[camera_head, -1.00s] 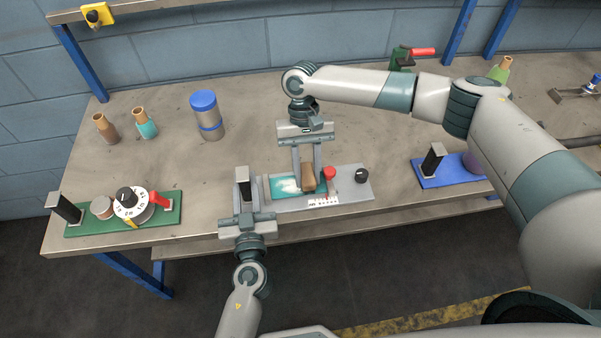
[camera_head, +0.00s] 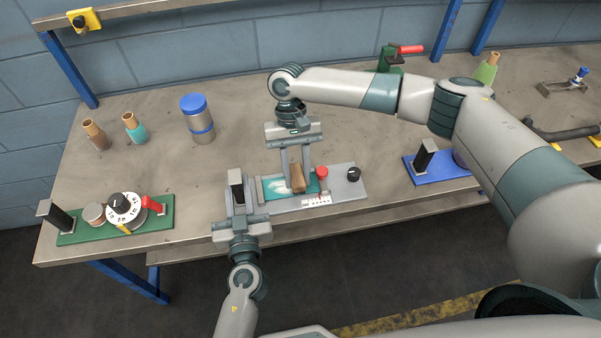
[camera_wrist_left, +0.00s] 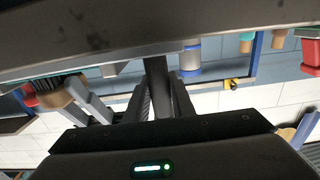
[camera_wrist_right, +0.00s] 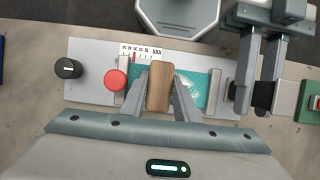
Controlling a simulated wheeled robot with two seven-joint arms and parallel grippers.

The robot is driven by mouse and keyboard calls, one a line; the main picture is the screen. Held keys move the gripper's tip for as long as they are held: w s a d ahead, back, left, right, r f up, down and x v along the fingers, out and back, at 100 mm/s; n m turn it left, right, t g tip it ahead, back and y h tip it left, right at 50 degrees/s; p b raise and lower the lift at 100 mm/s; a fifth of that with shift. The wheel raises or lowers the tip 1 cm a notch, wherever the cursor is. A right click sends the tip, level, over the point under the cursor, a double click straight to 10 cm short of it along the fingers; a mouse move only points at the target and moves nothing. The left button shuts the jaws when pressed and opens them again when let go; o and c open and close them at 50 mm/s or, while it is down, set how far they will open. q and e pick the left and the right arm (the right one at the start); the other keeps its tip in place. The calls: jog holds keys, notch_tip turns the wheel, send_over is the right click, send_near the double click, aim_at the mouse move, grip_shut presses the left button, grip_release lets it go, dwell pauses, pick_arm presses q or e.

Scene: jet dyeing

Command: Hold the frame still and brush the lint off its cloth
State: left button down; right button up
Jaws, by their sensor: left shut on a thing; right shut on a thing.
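A grey frame (camera_head: 338,187) lies near the bench's front edge with teal cloth (camera_head: 275,194) on it. White lint (camera_head: 281,186) shows on the cloth left of the brush. My left gripper (camera_head: 237,195) is shut on the upright dark post (camera_head: 236,178) at the frame's left end; the post also shows between its fingers in the left wrist view (camera_wrist_left: 158,85). My right gripper (camera_head: 296,172) is shut on a wooden brush (camera_head: 298,182), held upright over the cloth's right part. In the right wrist view the brush (camera_wrist_right: 159,88) hides some cloth; bristle contact cannot be told.
A red knob (camera_head: 321,172), a black knob (camera_head: 353,174) and a printed scale (camera_head: 316,200) sit on the frame's right part. A green-based dial fixture (camera_head: 160,219) is at left, a blue-based one (camera_head: 418,176) at right. A blue-lidded jar (camera_head: 199,122) stands behind.

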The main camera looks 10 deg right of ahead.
jog(key=shift+a, duration=1.65)
jog(key=shift+a, duration=0.1)
jog(key=shift+a, duration=1.45)
jog(key=shift+s+a+r, duration=0.1)
jog(key=shift+a, duration=0.65)
jog(key=shift+a+r, duration=0.15)
jog(key=shift+r, duration=1)
jog(key=shift+d+r, duration=0.2)
jog(key=shift+r, duration=0.75)
jog(key=shift+d+r, duration=0.2)
jog(key=shift+r, duration=0.7)
